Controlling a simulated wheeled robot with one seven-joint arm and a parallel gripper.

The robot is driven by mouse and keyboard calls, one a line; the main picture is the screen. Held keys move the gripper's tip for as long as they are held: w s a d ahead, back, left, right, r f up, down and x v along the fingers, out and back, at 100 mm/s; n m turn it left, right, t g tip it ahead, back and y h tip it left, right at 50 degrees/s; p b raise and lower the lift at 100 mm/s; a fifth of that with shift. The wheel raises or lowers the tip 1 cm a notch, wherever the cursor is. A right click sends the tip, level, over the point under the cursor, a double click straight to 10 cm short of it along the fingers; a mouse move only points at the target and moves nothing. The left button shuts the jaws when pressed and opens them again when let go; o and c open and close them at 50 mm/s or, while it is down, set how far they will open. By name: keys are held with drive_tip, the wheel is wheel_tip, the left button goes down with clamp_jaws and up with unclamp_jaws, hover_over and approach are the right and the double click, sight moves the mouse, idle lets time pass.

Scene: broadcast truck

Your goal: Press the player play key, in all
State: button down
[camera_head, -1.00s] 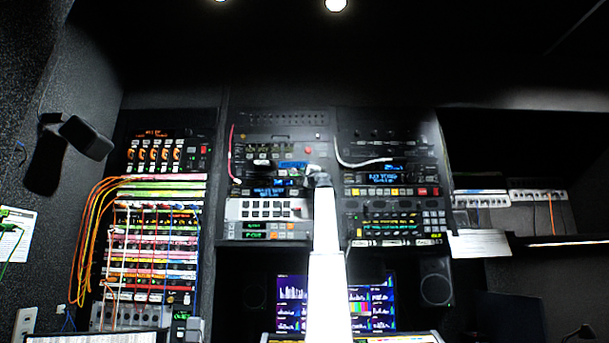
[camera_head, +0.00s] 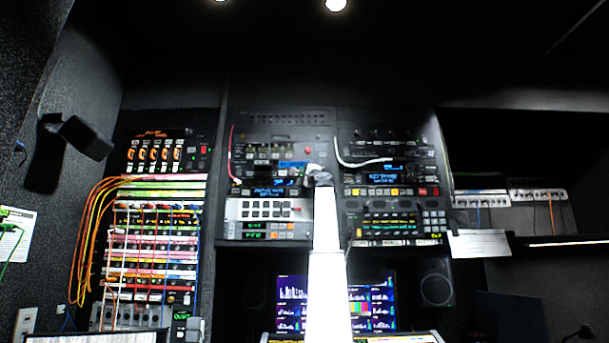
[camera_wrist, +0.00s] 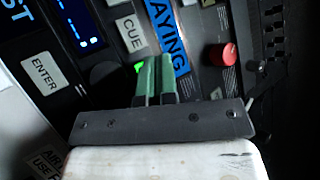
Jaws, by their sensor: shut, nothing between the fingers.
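In the wrist view, my gripper (camera_wrist: 158,60) is shut, its two green fingers together with nothing between them. The fingertips are over the dark player panel (camera_wrist: 100,100). A small green-lit spot (camera_wrist: 139,68), perhaps part of the play key, shows just left of the fingers; the fingers hide what lies behind them. I cannot tell whether the tips touch the panel. A white CUE key (camera_wrist: 131,34) lies up and left of the tips. A blue label reading "AYING" (camera_wrist: 168,38) lies just right of them. In the head view, my gripper (camera_head: 318,175) is at the centre rack.
A red knob (camera_wrist: 222,55) is close on the right. In the head view, a red cable (camera_head: 231,155) and a white cable (camera_head: 360,162) hang on either side of my gripper.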

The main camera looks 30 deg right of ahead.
drive_tip(key=shift+s, duration=0.1)
drive_tip(key=s+a, duration=0.1)
drive_tip(key=s, duration=0.1)
drive_tip(key=s+a, duration=0.1)
drive_tip(key=s, duration=0.1)
drive_tip(key=shift+s+a, duration=0.1)
drive_tip(key=shift+a, duration=0.2)
idle(0.4)
idle(0.7)
